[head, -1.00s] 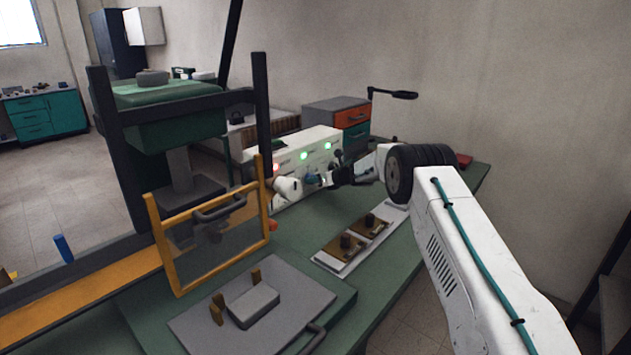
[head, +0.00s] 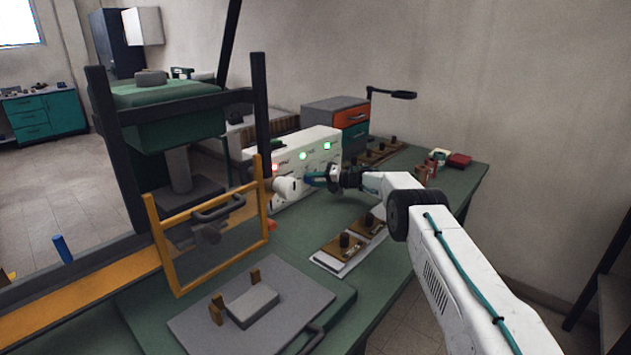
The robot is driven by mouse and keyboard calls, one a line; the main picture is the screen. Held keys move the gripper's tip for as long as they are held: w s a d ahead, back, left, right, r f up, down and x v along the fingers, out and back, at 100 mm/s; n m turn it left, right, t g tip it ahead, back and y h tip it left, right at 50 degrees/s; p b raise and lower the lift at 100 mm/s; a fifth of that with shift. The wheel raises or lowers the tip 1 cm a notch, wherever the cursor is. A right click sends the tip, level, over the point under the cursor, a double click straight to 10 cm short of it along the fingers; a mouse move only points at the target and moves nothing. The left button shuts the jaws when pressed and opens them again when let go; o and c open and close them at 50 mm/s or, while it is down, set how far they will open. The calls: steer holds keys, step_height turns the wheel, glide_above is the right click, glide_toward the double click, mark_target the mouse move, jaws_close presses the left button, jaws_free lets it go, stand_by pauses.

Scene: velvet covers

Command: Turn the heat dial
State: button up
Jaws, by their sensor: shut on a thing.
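A white control box (head: 318,143) with one red and two green lights stands on the green bench, past the yellow-framed guard. My gripper (head: 311,180) is at the front face of the box. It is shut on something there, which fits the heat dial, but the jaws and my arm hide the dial. My arm reaches in from the right over the bench. Labels on the box are too small to read.
The yellow-framed guard (head: 152,226) and dark press posts stand left of the box. A plate with brown fixtures (head: 336,250) lies below my arm. A grey tray (head: 195,325) is in front. An orange-and-teal drawer unit (head: 352,115) stands behind.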

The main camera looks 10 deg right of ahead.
steer(key=m+y, duration=0.1)
steer(key=m, duration=0.1)
steer(key=m+t+y, duration=0.1)
steer(key=m, duration=0.2)
steer(key=shift+d+f, duration=0.15)
stand_by(0.5)
steer(key=o, duration=1)
steer(key=shift+w, duration=0.1)
steer(key=shift+v, duration=3.9)
